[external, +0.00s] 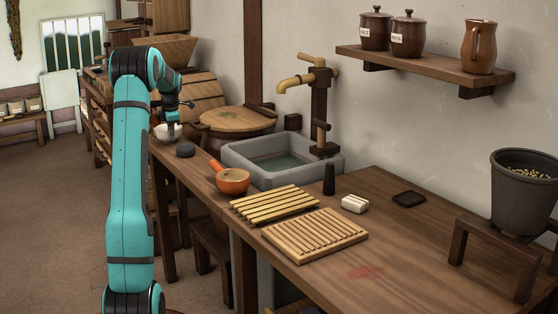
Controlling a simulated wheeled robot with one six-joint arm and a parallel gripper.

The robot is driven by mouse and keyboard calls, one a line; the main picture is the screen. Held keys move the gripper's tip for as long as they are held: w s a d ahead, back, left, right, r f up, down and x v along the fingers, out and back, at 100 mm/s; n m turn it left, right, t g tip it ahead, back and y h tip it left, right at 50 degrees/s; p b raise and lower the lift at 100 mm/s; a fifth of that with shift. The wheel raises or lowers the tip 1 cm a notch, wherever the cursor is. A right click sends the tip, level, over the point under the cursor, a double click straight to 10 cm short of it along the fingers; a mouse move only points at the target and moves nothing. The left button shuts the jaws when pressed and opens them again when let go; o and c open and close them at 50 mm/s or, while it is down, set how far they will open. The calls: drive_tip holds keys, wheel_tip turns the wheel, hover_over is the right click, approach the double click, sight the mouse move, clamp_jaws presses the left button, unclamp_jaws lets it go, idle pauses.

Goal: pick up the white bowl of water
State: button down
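The white bowl (166,133) is small and stands near the far left end of the wooden counter. Its contents are too small to make out. My teal arm reaches up and over toward that end. My gripper (173,117) points down just above the bowl, close to its rim. Its dark fingers are small and partly merge with the background, so I cannot tell whether they are open or touching the bowl.
A dark round object (185,151) lies close in front of the bowl. A lidded wooden tub (238,121) stands behind it. To the right are a stone sink (243,163) with a wooden tap (318,95), and an orange pan (233,182). Slatted racks (315,240) lie nearer.

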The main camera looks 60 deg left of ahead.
drive_tip(key=shift+r, duration=0.15)
drive_tip(key=shift+r, duration=4.75)
